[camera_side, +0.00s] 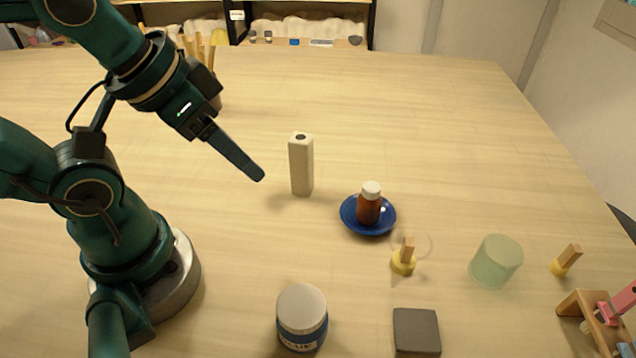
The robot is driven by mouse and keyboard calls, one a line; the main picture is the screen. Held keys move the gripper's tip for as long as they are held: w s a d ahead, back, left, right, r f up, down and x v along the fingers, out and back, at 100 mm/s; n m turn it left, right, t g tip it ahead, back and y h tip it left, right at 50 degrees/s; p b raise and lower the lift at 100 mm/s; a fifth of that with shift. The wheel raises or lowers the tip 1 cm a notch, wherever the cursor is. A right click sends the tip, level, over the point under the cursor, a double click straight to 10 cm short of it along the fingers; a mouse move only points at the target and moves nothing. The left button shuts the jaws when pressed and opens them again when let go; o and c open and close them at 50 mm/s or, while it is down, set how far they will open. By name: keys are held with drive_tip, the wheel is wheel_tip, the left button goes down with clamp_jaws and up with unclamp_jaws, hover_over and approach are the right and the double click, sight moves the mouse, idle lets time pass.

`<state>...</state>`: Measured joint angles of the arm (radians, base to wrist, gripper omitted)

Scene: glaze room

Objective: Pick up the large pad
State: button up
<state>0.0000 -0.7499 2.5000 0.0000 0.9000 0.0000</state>
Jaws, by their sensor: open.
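My gripper (258,177) hangs in the air at the left, pointing down and to the right. It is open and empty; its fingers line up in this view, so the gap is hidden. Two small yellow pads with upright wooden handles are in view. The nearer-to-centre yellow pad (403,264) stands right of the blue saucer and looks slightly larger. The other yellow pad (560,268) is at the right, its handle tilted. A flat dark grey square block (416,331) lies at the front. No label shows which is the large pad. My gripper is apart from all of them.
A pale upright block (301,165) stands just right of my gripper. A brown bottle (369,208) sits on a blue saucer (348,221). A lidded jar (302,318), a pale green cup (495,262) and a wooden rack (580,304) stand around. The back right of the table is clear.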

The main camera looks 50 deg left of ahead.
drive_tip(key=w+a+r+n+t+y, duration=0.1)
drive_tip(key=w+a+r+t+y, duration=0.2)
drive_tip(key=w+a+r, duration=0.35)
drive_tip(key=w+d+r+m+t+h, duration=0.2)
drive_tip(key=w+d+r+t, duration=0.25)
drive_tip(key=w, duration=0.45)
drive_tip(key=m+g+h, duration=0.5)
drive_tip(key=m+h, duration=0.3)
drive_tip(key=h, duration=0.2)
hover_over(404, 245)
wheel_tip(404, 245, down, 6)
drive_tip(key=shift+t, duration=0.25)
drive_tip(key=f, duration=1.2)
drive_tip(key=a+f, duration=0.1)
drive_tip(key=f, duration=0.5)
drive_tip(key=shift+s, duration=0.35)
drive_tip(key=shift+x, duration=2.7)
drive_tip(key=shift+f, duration=0.1)
